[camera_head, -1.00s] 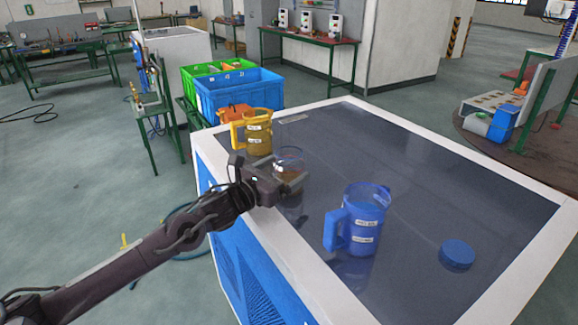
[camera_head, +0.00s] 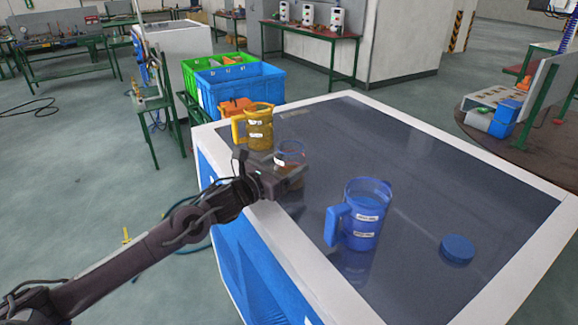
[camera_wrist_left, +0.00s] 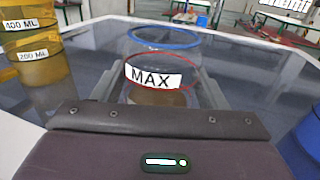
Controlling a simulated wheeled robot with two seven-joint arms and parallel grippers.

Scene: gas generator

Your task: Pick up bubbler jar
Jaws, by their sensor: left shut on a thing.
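The bubbler jar (camera_head: 291,153) is a clear jar with a blue rim. In the left wrist view the jar (camera_wrist_left: 163,45) shows a red line and a white MAX label, with brownish contents low down. My left gripper (camera_head: 290,178) is shut on the jar, with one finger on each side of it in the left wrist view (camera_wrist_left: 158,95). In the head view the gripper hides the jar's lower part. I cannot tell whether its base touches the table. My right gripper is not in view.
A yellow jug (camera_head: 259,130) stands just behind the jar. A blue jug (camera_head: 362,205) and a blue round lid (camera_head: 457,248) are to the right on the dark tabletop (camera_head: 420,165). Blue (camera_head: 240,92) and green (camera_head: 205,68) crates are beyond the table.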

